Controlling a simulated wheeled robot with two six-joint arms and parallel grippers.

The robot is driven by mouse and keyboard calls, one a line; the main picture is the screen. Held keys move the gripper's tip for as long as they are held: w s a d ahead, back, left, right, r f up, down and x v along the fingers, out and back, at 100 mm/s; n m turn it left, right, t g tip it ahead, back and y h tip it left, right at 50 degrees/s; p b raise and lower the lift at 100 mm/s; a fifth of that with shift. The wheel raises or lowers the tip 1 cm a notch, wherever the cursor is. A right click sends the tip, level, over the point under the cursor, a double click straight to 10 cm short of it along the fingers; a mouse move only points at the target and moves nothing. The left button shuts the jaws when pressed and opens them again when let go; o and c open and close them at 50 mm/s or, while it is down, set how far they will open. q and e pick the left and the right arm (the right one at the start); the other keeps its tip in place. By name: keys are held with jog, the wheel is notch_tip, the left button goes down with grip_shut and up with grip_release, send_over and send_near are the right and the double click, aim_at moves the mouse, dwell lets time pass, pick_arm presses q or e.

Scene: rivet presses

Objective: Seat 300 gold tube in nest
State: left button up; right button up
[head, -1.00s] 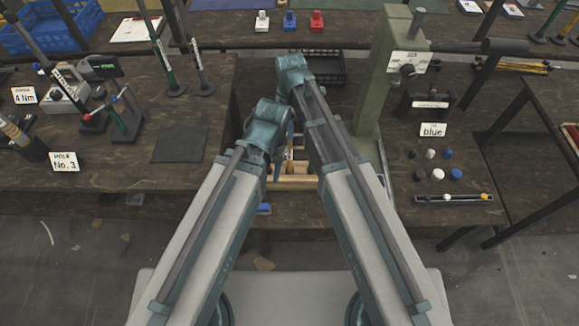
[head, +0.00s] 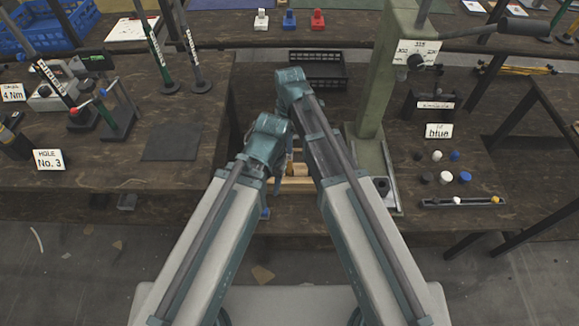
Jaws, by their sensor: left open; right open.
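My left gripper (head: 278,183) points down over a light wooden tray (head: 292,185) at the table's front edge, and it is open. My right gripper (head: 289,143) is mostly hidden behind my own arms, and it is open. A short gold-tan piece (head: 300,170) shows in the tray beside the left gripper; I cannot tell whether it is the 300 gold tube. The green rivet press (head: 372,100) stands right of my arms, with a dark round fitting (head: 382,186) on its base that may be the nest. No tube shows in either gripper.
A black crate (head: 318,72) stands behind my wrists. A dark mat (head: 172,142) lies on the clear part of the left table.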

grip_shut()
dwell(0.3)
dwell(1.1)
